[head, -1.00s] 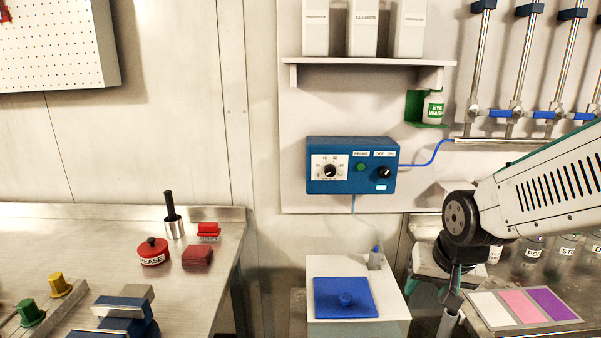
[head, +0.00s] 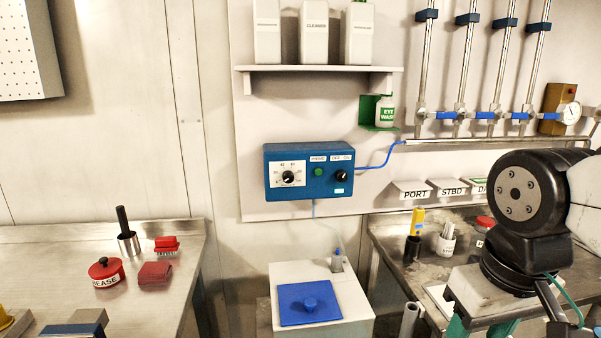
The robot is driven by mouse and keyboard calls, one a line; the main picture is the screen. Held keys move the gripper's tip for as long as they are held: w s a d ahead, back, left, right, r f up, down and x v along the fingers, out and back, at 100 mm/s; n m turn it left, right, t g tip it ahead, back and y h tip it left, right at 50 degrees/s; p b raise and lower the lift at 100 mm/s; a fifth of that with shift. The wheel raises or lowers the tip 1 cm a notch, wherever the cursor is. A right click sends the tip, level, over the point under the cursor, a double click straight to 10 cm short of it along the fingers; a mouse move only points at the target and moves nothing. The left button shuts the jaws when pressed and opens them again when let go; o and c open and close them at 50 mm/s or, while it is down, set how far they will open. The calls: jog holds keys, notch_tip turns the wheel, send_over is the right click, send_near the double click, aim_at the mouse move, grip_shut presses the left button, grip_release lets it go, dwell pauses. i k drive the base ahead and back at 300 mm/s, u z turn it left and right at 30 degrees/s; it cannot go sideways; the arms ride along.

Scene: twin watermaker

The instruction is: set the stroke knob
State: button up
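The blue dosing pump box (head: 309,171) is mounted on the white wall panel, left of centre in the head view. Its stroke knob (head: 288,177) is the black knob on the white scale plate at the left of its face. The scale is too small to read exactly. A green button (head: 318,172) and a second black knob (head: 341,176) sit to its right. My arm is at the right edge, well to the right of and below the box. My gripper is not clearly visible; only my wrist parts show, and nothing touches the knob.
A white tank with a blue lid (head: 310,303) stands below the box. A shelf (head: 318,69) with white bottles is above it, and an eyewash bottle (head: 385,111) to the right. Steel benches flank the tank. The space before the box is clear.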

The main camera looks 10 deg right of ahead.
aim_at(288, 177)
jog(key=z, duration=1.5)
jog(key=k, duration=0.75)
jog(key=u, duration=1.4)
jog(key=i, duration=0.5)
jog(key=u, duration=0.1)
